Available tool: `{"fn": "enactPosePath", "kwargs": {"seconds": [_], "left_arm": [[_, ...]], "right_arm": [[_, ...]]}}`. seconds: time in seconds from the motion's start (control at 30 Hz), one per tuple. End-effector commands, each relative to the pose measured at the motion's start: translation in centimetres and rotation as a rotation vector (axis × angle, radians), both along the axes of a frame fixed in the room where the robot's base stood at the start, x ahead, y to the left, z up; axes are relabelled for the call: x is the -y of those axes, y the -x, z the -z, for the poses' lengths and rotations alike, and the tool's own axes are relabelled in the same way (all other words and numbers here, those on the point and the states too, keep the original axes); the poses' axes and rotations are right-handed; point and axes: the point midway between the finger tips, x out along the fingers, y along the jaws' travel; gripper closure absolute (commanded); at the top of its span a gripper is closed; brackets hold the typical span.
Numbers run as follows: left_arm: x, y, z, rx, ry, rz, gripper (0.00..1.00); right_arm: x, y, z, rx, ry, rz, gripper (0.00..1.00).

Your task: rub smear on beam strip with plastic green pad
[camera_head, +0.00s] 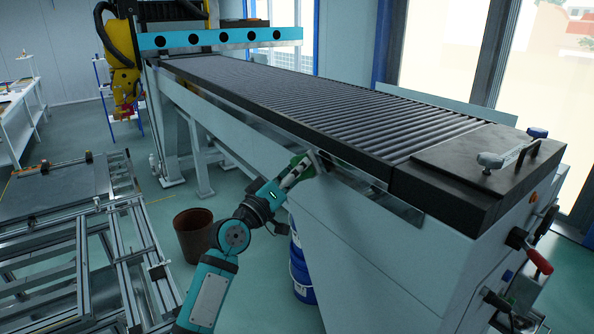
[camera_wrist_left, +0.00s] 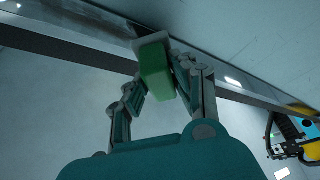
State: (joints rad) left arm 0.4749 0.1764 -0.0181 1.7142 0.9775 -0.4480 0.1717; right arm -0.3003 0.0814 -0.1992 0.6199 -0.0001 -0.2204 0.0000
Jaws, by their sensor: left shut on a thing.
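The green pad (camera_wrist_left: 155,70) is a small block with a pale grey face at its far end, held between the fingers of my left gripper (camera_wrist_left: 160,85) in the left wrist view. In the head view my left gripper (camera_head: 300,175) reaches up to the side of the long machine, and the pad (camera_head: 294,163) shows partly behind it. The beam strip (camera_head: 370,188) is a shiny metal band along the machine's side under the dark edge. The pad's far end is at or very close to the strip; I cannot tell if they touch. I see no smear. My right gripper is not in view.
The machine has a dark roller bed (camera_head: 310,100) above and levers with a red handle (camera_head: 537,261) at its near end. A brown bin (camera_head: 194,232) and a blue drum (camera_head: 301,270) stand below. Metal frames (camera_head: 85,250) lie at left.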

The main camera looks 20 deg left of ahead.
Motion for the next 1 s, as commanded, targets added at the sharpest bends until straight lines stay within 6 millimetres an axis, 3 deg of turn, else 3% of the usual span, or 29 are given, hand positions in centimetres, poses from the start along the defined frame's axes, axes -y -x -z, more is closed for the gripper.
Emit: {"fn": "enactPosePath", "kwargs": {"seconds": [1.0], "left_arm": [[1.0,-1.3,0.0,0.001,0.001,0.000,1.00]], "right_arm": [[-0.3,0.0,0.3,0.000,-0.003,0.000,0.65]]}}
